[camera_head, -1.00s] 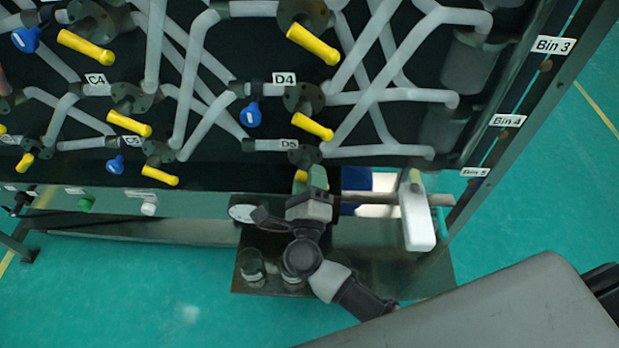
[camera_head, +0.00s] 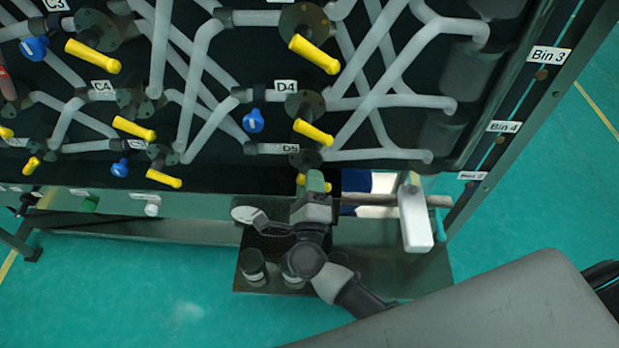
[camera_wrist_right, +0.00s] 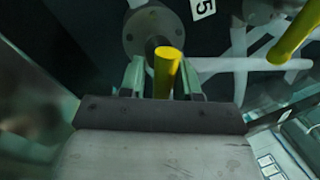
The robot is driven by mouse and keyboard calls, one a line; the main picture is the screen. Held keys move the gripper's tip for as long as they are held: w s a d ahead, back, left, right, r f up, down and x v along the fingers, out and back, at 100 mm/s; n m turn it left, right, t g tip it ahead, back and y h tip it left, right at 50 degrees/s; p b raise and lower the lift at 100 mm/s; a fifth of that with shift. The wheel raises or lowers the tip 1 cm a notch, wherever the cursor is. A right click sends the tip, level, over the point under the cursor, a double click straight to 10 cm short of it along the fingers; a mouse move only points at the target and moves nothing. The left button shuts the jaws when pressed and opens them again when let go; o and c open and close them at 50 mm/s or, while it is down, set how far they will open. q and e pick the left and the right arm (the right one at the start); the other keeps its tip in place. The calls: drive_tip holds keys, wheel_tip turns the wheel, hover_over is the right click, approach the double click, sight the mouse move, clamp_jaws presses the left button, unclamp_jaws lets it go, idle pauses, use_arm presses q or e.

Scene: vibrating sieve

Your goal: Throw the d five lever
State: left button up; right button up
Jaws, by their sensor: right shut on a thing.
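The D5 lever is yellow and sits just right of and below the D5 label (camera_head: 290,149) in the head view. Most of it is hidden there behind my right gripper (camera_head: 316,184). In the right wrist view the yellow D5 lever (camera_wrist_right: 167,72) stands between the two green fingers of my right gripper (camera_wrist_right: 160,80), below a round grey flange (camera_wrist_right: 153,32). The gripper is shut on the lever. My left gripper does not show.
Another yellow lever (camera_head: 313,132) hangs just above my gripper, under the D4 label (camera_head: 285,86). A blue handle (camera_head: 253,121) is to the left. A white block (camera_head: 415,220) on a horizontal bar is to the right. Grey pipes cross the dark panel.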

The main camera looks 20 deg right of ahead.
wheel_tip(320, 180, up, 3)
drive_tip(key=n+y+p, duration=0.1)
drive_tip(key=n+p, duration=0.4)
drive_tip(key=n+y+p, duration=0.2)
drive_tip(key=n+p, duration=0.3)
drive_tip(key=shift+w+d+f+n, duration=0.1)
drive_tip(key=shift+d+f+n, duration=0.05)
drive_tip(key=shift+n, duration=0.15)
drive_tip(key=shift+n+p, duration=0.95)
drive_tip(key=shift+n, duration=0.15)
drive_tip(key=shift+n+g+y+p, duration=0.3)
drive_tip(key=shift+n+y+p, duration=0.1)
drive_tip(key=shift+n+p, duration=0.25)
drive_tip(key=shift+a+f, duration=0.1)
drive_tip(key=shift+a, duration=0.1)
drive_tip(key=o, duration=0.7)
drive_tip(key=shift+a+f, duration=0.1)
drive_tip(key=shift+f, duration=0.15)
